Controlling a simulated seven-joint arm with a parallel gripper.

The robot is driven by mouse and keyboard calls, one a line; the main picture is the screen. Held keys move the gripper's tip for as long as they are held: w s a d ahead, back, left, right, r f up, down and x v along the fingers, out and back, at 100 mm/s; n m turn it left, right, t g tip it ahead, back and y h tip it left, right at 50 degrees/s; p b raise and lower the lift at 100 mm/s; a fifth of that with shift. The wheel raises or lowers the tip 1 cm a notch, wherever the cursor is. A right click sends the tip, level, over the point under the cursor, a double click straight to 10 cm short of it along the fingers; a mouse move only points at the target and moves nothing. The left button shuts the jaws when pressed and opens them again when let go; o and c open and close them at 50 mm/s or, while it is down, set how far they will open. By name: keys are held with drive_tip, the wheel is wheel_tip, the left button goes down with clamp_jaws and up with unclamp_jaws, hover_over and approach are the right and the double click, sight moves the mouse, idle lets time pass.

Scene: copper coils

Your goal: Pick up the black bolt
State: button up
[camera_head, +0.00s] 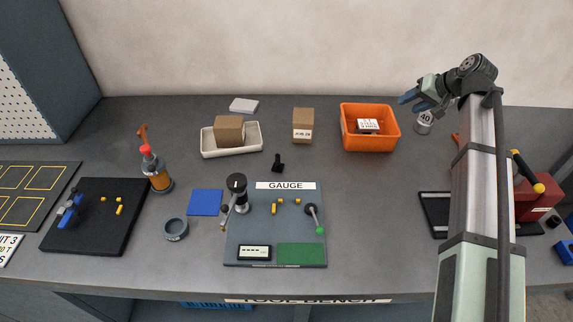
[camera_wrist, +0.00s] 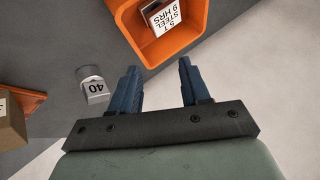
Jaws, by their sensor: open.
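A small black piece (camera_head: 278,163), which looks like the black bolt, stands on the grey bench near the middle, behind the gauge board. It is too small to make out its details, and I do not see it in the wrist view. My gripper (camera_head: 410,102) is raised at the right, near the orange bin and far to the right of the black piece. In the wrist view my gripper (camera_wrist: 157,68) has its two blue fingers apart, with nothing between them.
An orange bin (camera_head: 370,145) holding a labelled block stands near a weight marked 40 (camera_head: 424,122). The gauge board (camera_head: 275,240) lies in front of the black piece. Cardboard boxes (camera_head: 303,126) and a white tray (camera_head: 250,150) stand behind it. Bench around the piece is clear.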

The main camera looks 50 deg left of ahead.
drive_tip(key=s+a+f+n+g+h, duration=0.2)
drive_tip(key=s+a+n+h, duration=0.25)
drive_tip(key=s+a, duration=1.05)
drive_tip(key=n+h, duration=0.3)
drive_tip(key=n, duration=0.1)
hover_over(277, 155)
drive_tip(key=shift+t, duration=0.3)
drive_tip(key=f, duration=0.7)
drive_tip(key=shift+d+f, duration=0.3)
drive_tip(key=shift+f, duration=0.05)
drive_tip(key=shift+a+f, duration=0.15)
drive_tip(key=shift+f, duration=1.3)
drive_tip(key=shift+a+f, duration=0.1)
drive_tip(key=shift+f, duration=1.3)
clamp_jaws()
